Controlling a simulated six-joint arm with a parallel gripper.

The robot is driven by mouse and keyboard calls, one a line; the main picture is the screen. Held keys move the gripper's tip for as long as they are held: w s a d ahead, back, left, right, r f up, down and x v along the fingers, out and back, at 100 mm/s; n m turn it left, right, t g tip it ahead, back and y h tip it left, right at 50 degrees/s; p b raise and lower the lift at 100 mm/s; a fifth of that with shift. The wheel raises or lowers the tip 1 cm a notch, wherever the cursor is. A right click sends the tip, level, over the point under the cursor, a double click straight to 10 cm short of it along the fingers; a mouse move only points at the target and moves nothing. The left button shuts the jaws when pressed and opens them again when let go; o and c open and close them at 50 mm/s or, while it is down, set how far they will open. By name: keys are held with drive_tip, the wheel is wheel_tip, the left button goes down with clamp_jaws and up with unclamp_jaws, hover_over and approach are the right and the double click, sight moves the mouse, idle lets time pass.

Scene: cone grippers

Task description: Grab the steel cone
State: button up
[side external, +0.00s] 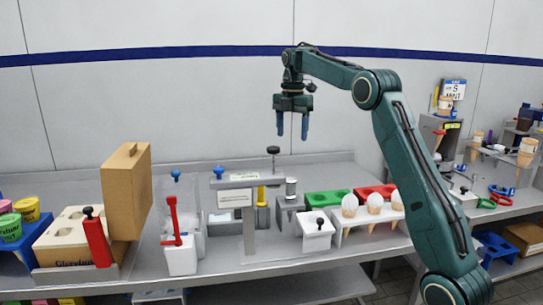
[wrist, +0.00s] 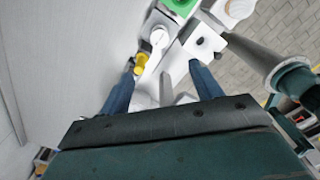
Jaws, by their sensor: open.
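My gripper (side external: 292,128) hangs above the bench with its two blue fingers pointing down, apart and empty. A small grey metallic piece (side external: 291,187) stands below it on a grey holder; it may be the steel cone, but it is too small to tell. In the wrist view the open fingers of my gripper (wrist: 162,72) show at either side, with pale grey shapes between and beyond them. I cannot tell which of these is the steel cone. Nothing touches the fingers.
A black knob (side external: 273,150) on a thin rod rises below and left of my gripper. A tan case (side external: 127,190) stands at left.

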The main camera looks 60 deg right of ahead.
hover_over(290, 190)
drive_tip(key=d, duration=0.1)
drive_tip(key=shift+w+d+f, duration=0.1)
drive_tip(key=shift+w+f, duration=0.05)
drive_tip(key=shift+f, duration=1.55)
drive_tip(key=shift+w+d+f, duration=0.1)
drive_tip(key=shift+w+f, duration=0.05)
drive_tip(key=shift+f, duration=1.5)
drive_tip(key=shift+f, duration=4.3)
drive_tip(key=shift+f, duration=0.1)
drive_tip(key=shift+f, duration=2.5)
drive_tip(key=shift+c, duration=0.4)
drive_tip(key=c, duration=1.1)
